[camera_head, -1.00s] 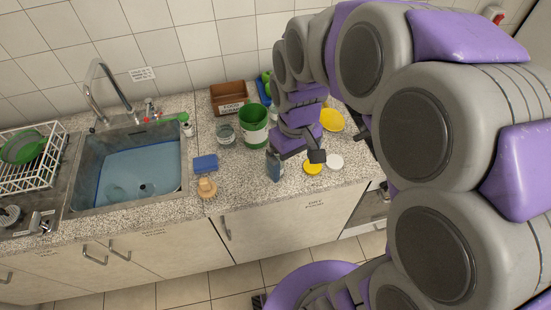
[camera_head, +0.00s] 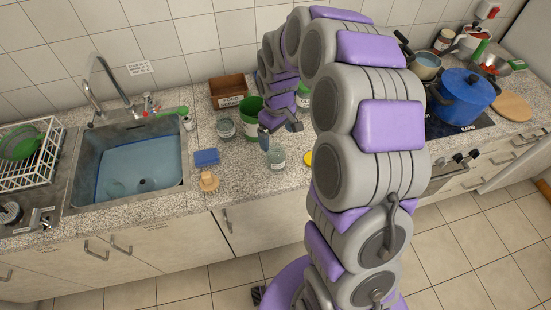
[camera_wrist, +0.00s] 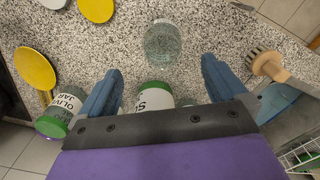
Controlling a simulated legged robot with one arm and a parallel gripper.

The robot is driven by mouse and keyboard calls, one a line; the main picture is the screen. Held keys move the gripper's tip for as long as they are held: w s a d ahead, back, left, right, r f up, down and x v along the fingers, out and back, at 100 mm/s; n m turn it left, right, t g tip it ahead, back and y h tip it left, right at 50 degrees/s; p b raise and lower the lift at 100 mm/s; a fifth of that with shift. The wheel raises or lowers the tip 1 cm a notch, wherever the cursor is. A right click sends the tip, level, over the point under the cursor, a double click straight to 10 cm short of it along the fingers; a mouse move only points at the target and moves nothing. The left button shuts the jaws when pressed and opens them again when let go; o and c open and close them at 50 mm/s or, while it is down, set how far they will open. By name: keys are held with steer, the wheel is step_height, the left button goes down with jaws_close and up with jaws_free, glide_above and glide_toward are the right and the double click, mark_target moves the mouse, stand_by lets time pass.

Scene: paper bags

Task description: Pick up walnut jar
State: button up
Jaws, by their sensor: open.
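No label reading walnut can be made out, so I cannot tell which jar is the walnut jar. A clear glass jar (camera_head: 276,156) stands near the counter's front; it also shows in the wrist view (camera_wrist: 162,44), just beyond my fingertips. My gripper (camera_head: 280,128) is open and empty above the counter, behind this jar in the head view. In the wrist view, a jar with a green rim and partly hidden label (camera_wrist: 153,98) shows between my fingers (camera_wrist: 161,66), apparently below them.
A green container (camera_head: 251,112) and brown box (camera_head: 228,90) stand behind. An olive jar (camera_wrist: 62,112) is beside my gripper. A blue sponge (camera_head: 206,157) and wooden brush (camera_head: 208,181) lie left, near the sink (camera_head: 128,170). A blue pot (camera_head: 465,95) is right.

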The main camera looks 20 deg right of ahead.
mark_target(281, 145)
steer(key=f, duration=0.5)
steer(key=shift+d+f+b, duration=0.2)
steer(key=shift+d+b, duration=0.05)
steer(key=shift+b, duration=0.1)
steer(key=shift+d+f, duration=0.3)
steer(key=shift+d, duration=0.1)
steer(key=f, duration=0.1)
steer(key=a+f+b, duration=0.1)
steer(key=f, duration=0.1)
steer(key=a+f, duration=0.1)
steer(key=f, duration=0.1)
steer(key=shift+a, duration=0.2)
steer(key=shift+d+r, duration=0.1)
steer(key=shift+d, duration=0.55)
steer(key=c, duration=0.3)
steer(key=shift+a, duration=0.5)
steer(key=c, duration=0.8)
steer(key=shift+c, duration=0.6)
steer(key=shift+d, duration=0.25)
